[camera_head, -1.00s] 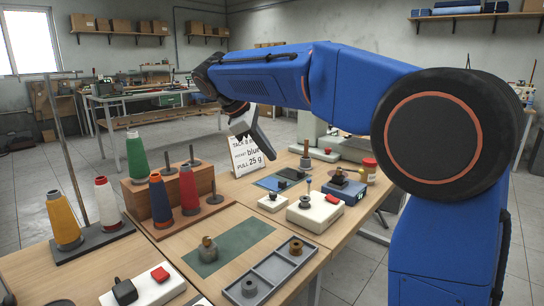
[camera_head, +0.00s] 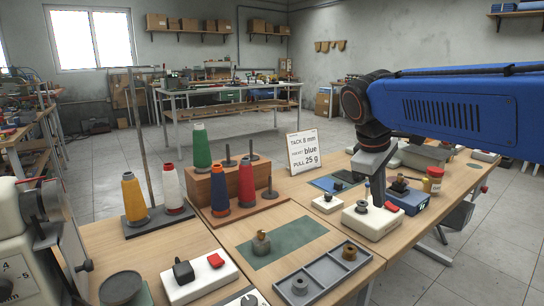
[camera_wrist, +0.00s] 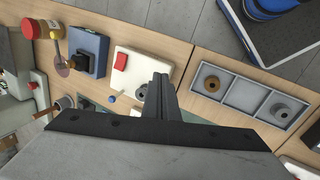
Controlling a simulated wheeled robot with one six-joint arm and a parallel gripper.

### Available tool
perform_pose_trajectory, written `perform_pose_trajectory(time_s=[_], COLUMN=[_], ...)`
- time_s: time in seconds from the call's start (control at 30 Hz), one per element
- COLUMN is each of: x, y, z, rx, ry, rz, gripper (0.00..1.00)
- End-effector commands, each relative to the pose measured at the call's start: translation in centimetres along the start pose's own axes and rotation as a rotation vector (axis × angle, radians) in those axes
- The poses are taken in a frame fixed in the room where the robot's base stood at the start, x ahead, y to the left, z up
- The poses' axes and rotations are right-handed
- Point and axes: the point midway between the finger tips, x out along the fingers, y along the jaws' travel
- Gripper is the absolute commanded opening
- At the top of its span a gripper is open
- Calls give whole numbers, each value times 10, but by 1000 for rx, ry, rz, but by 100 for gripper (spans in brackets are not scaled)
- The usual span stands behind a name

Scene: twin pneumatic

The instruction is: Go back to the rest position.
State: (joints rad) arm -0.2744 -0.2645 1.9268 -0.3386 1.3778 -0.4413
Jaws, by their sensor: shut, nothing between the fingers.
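My blue arm reaches in from the right edge of the head view.
A grey tray (camera_head: 306,266) with spools stands near the front edge. Cones of thread (camera_head: 246,184) and a sign (camera_head: 303,152) stand on the bench. A blue box (camera_head: 408,197) and a red jar (camera_head: 433,179) are right of my gripper.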

Motion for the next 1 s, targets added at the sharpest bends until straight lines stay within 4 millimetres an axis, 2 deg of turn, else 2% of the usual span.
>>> perform_pose_trajectory(time_s=[0.03,0.2,0.6,0.8,1.0], x=[6,28,90,117,128], y=[-8,-38,-120,-152,-164], z=[16,56,130,149,156], rx=[44,201,594,749,812], ry=[19,88,239,295,316], rz=[-11,-48,-140,-173,-187], gripper=[0,0,0,0,0])
